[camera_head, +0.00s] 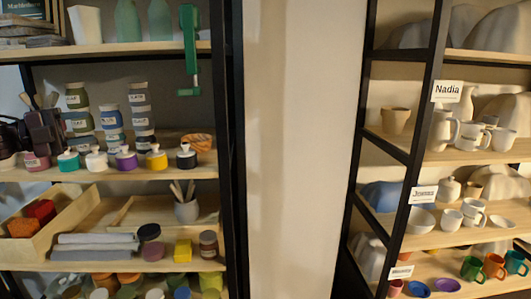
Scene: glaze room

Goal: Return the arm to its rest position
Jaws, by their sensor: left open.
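My left gripper (45,130) appears as a dark, blocky shape at the left edge, in front of the middle shelf of the left rack. It is open, and I see nothing held in it. It hides part of the shelf and the things behind it, close to the labelled jars (79,108). Its fingers are small and dark, so their exact spread is hard to make out. My right gripper is not in view.
The left rack holds small paint pots (126,159), a wooden tray (75,217), a brush cup (187,211) and a green tool (189,55). A pale wall (300,150) separates it from the right rack, with pottery such as a beige pot (396,121).

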